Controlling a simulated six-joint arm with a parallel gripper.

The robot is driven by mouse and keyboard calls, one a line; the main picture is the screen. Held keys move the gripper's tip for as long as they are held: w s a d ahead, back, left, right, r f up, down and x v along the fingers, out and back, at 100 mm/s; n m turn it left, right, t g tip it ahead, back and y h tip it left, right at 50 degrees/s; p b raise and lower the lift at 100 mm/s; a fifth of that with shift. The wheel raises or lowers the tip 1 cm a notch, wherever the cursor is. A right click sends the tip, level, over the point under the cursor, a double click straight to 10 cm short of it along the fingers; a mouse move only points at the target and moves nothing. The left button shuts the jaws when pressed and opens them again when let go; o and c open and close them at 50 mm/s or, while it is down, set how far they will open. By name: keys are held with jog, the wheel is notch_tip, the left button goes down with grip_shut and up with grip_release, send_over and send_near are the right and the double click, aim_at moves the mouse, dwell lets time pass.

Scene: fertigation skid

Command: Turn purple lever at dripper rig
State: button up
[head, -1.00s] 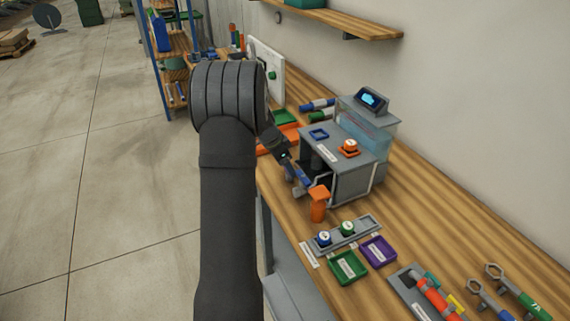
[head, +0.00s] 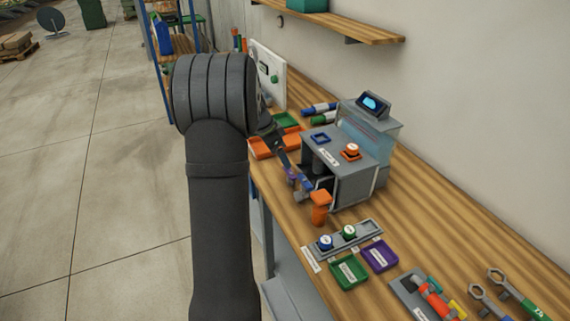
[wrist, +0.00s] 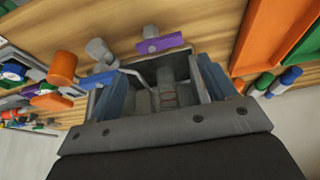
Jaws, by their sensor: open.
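The purple lever (wrist: 163,43) is a short purple bar beside a grey knob, near the top middle of the wrist view. In the head view a small purple part (head: 292,177) shows at the left side of the grey dripper rig (head: 350,185). A blue lever (wrist: 97,80) with a grey knob sits left of the purple one in the wrist view. My gripper (wrist: 158,82) is open, its fingers apart, with the purple lever beyond them and not between them. In the head view my gripper (head: 283,158) is left of the rig, partly hidden by my arm.
An orange knob-topped post (head: 320,207) stands in front of the rig. Green (head: 349,273) and purple (head: 380,256) trays lie nearer on the bench. An orange tray (head: 261,149) is behind my gripper; it also fills the wrist view's upper right (wrist: 270,35). Wrenches lie at lower right.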

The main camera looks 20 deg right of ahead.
aim_at(290, 171)
jog(key=v, duration=1)
jog(key=shift+r, duration=0.2)
jog(key=shift+f, duration=0.1)
jog(key=x, duration=1.7)
jog(key=shift+f, duration=0.2)
